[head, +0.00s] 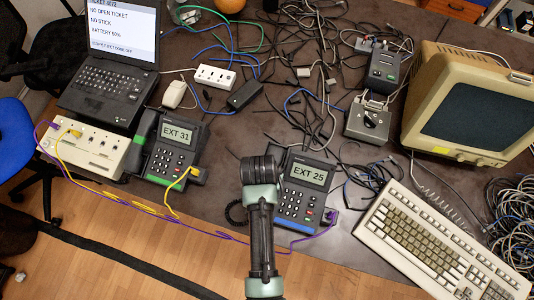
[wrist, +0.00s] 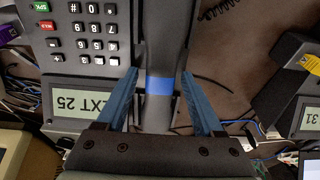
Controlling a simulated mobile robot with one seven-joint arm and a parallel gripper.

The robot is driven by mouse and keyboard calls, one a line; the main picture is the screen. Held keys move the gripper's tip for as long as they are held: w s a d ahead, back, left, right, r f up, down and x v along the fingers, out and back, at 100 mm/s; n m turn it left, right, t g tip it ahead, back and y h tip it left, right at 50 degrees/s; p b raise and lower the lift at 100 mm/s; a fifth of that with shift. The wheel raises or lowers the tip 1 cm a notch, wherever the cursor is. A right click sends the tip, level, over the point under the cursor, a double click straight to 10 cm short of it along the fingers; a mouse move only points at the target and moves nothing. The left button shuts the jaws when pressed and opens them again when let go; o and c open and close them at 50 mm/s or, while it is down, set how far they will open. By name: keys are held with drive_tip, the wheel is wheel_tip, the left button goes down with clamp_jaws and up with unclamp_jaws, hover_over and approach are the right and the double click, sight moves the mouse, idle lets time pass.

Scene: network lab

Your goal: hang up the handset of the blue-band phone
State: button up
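The blue-band phone (head: 306,187), marked EXT 25, stands at the table's front edge in the head view. In the wrist view its keypad (wrist: 88,32) is upside down at the left. My gripper (head: 258,166) is over the phone's left side. In the wrist view the gripper (wrist: 160,68) has a finger close on each side of the dark handset (wrist: 160,105), which carries a blue band.
A green-band phone (head: 176,147), marked EXT 31, stands to the left with its handset on it; a laptop (head: 108,75) is behind it. A keyboard (head: 430,245) and an old monitor (head: 470,105) are at the right. Loose cables crowd the table, and a purple cable (head: 235,237) runs along the front.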

drive_tip(key=shift+o, duration=0.3)
drive_tip(key=d+v, duration=0.1)
drive_tip(key=v, duration=1.2)
drive_tip(key=shift+a, duration=0.45)
drive_tip(key=w+r+n+t, duration=0.1)
drive_tip(key=w+r+t, duration=0.65)
drive_tip(key=r, duration=0.75)
drive_tip(key=w+r+n+t, duration=0.1)
drive_tip(key=w+r+t, duration=0.4)
drive_tip(key=w+r, duration=0.75)
drive_tip(key=s+r+t, duration=0.2)
drive_tip(key=r+t, duration=0.1)
drive_tip(key=r, duration=0.8)
drive_tip(key=s+r+t, duration=0.2)
drive_tip(key=r+t, duration=0.1)
drive_tip(key=r, duration=0.7)
drive_tip(key=s+r+n+t, duration=0.1)
drive_tip(key=s+r+t, duration=0.5)
drive_tip(key=s+r, duration=0.4)
wheel_tip(320, 180, up, 6)
drive_tip(key=shift+d+f+n+t+y, duration=0.15)
drive_tip(key=shift+d+n+t+y, duration=0.15)
drive_tip(key=shift+d+t+y, duration=0.1)
